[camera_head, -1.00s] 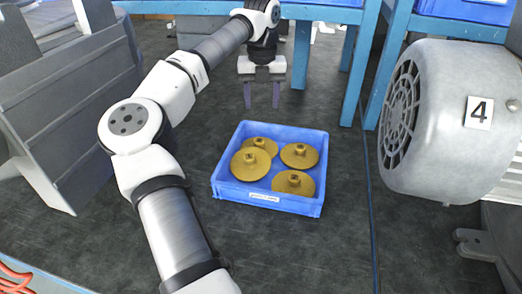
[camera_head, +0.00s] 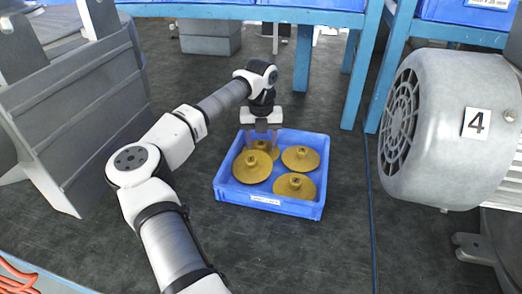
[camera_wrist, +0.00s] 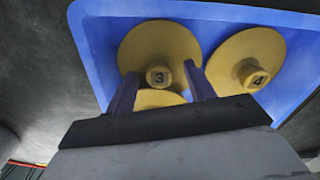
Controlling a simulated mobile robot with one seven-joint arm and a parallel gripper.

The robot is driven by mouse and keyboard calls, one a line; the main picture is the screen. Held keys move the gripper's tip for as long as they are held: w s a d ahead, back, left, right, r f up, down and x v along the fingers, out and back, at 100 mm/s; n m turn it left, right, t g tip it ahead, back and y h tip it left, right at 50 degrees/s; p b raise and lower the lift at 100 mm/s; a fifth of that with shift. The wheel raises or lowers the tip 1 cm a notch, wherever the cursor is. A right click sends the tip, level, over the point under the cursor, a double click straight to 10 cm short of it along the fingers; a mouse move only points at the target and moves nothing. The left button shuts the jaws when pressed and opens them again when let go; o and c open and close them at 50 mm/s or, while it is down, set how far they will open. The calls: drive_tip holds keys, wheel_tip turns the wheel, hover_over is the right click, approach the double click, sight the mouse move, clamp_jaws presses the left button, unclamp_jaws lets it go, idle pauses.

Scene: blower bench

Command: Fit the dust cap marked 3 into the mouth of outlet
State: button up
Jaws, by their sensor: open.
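The dust cap marked 3 (camera_wrist: 158,42) is a gold disc with a raised numbered knob, lying in the blue tray (camera_head: 268,201). It appears to be the back-left cap (camera_head: 265,153) in the head view, partly hidden by my gripper. My gripper (camera_head: 263,149) is open, pointing down over that cap. In the wrist view its dark fingers (camera_wrist: 163,83) stand to the left and right of the 3 knob. Whether they touch it or how high they are cannot be told. No outlet mouth can be made out clearly.
The cap marked 4 (camera_wrist: 245,55) lies right of cap 3. Another cap (camera_wrist: 158,98) is partly hidden by my gripper. A grey blower housing marked 4 (camera_head: 440,125) stands at right. Grey finned equipment (camera_head: 85,105) is at left. Blue bench legs (camera_head: 360,80) stand behind.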

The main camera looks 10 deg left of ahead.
sight(261, 143)
drive_tip(key=c, duration=1.1)
drive_tip(key=shift+o, duration=0.2)
wheel_tip(261, 143, up, 20)
drive_tip(key=shift+b, duration=0.35)
